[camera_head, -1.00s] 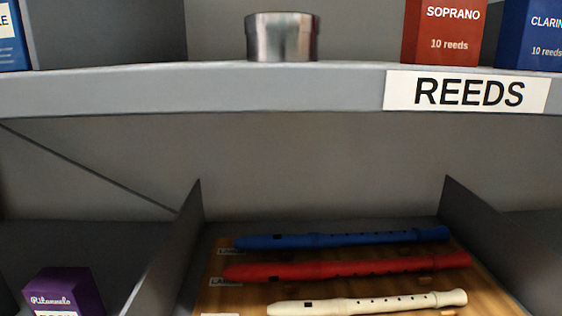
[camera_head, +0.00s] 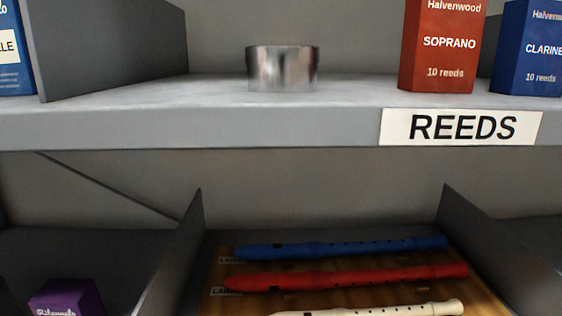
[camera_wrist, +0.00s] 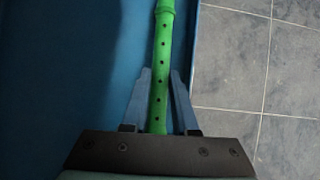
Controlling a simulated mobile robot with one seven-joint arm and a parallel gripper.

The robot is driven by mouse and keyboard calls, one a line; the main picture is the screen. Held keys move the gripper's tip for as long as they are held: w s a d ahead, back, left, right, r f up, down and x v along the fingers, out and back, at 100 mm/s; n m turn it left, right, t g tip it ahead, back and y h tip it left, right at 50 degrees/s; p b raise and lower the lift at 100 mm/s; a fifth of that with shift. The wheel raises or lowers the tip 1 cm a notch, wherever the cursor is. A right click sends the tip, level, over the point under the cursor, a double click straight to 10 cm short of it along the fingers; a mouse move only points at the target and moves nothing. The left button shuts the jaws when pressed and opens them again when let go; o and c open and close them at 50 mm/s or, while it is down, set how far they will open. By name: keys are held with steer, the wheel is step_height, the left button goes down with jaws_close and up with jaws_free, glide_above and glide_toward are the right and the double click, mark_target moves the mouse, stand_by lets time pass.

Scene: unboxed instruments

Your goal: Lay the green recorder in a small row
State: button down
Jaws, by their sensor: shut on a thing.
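The green recorder (camera_wrist: 162,62) shows in the wrist view, its line of finger holes facing the camera. My gripper (camera_wrist: 160,85) is shut on it, one finger on each side near its lower visible end. Its upper end runs out of the picture. In the head view, a blue recorder (camera_head: 340,247), a red recorder (camera_head: 345,277) and a cream recorder (camera_head: 370,309) lie in a row on a wooden board (camera_head: 228,306) in the lower shelf bay. The green recorder and my gripper are not in the head view.
Dark dividers stand left (camera_head: 172,255) and right (camera_head: 480,240) of the row. A purple box (camera_head: 68,298) is left of it. The upper shelf holds a metal tin (camera_head: 282,68) and reed boxes (camera_head: 442,50). A blue surface (camera_wrist: 75,70) and grey floor tiles (camera_wrist: 245,60) lie beneath the recorder.

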steer(key=shift+r+p, duration=1.4)
